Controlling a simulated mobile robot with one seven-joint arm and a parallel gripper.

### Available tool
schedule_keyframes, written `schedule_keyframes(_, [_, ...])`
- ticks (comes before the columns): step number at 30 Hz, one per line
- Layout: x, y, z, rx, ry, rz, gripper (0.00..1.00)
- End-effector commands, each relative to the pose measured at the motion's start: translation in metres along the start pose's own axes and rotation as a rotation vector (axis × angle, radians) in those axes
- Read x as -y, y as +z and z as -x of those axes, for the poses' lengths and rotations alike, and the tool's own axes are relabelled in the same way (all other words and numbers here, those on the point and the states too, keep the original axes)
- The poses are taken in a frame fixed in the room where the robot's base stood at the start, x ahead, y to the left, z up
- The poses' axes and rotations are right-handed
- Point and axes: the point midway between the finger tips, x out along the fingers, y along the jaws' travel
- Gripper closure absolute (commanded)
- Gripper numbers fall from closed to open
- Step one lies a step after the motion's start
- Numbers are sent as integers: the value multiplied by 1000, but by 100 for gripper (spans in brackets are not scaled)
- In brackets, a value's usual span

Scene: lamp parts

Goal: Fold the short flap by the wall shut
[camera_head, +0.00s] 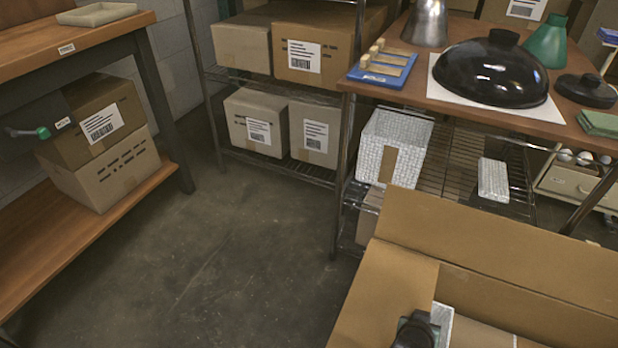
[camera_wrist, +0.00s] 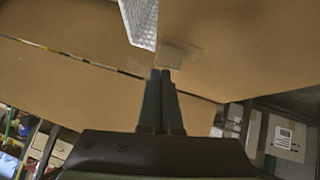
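The open cardboard box fills the lower right of the head view. Its long flap (camera_head: 500,240) stands raised along the far side. A shorter flap (camera_head: 385,290) is at the box's left end, slanting beside my gripper. Which flap is nearest the wall is unclear. My gripper shows only as a dark part at the bottom edge of the head view, fingertips hidden. In the wrist view my gripper (camera_wrist: 162,74) has its two fingers close together, with nothing visible between them. The tips are near or against a cardboard panel (camera_wrist: 235,45); contact is unclear.
White textured packing (camera_head: 443,322) shows inside the box, and in the wrist view (camera_wrist: 140,20). Behind the box, a table (camera_head: 440,70) holds a black dome (camera_head: 490,75) and other lamp parts. Shelves with boxes stand behind. The floor (camera_head: 220,240) to the left is clear.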

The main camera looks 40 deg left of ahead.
Motion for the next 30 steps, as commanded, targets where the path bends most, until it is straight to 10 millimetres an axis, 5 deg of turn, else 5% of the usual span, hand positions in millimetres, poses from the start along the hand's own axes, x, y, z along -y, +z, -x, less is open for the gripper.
schedule_keyframes(19, [-1,2,3,13,-1,0,100])
schedule_keyframes(28, [-12,-37,33,1,1,0,100])
schedule_keyframes(30, [-14,-33,48,3,1,-2,100])
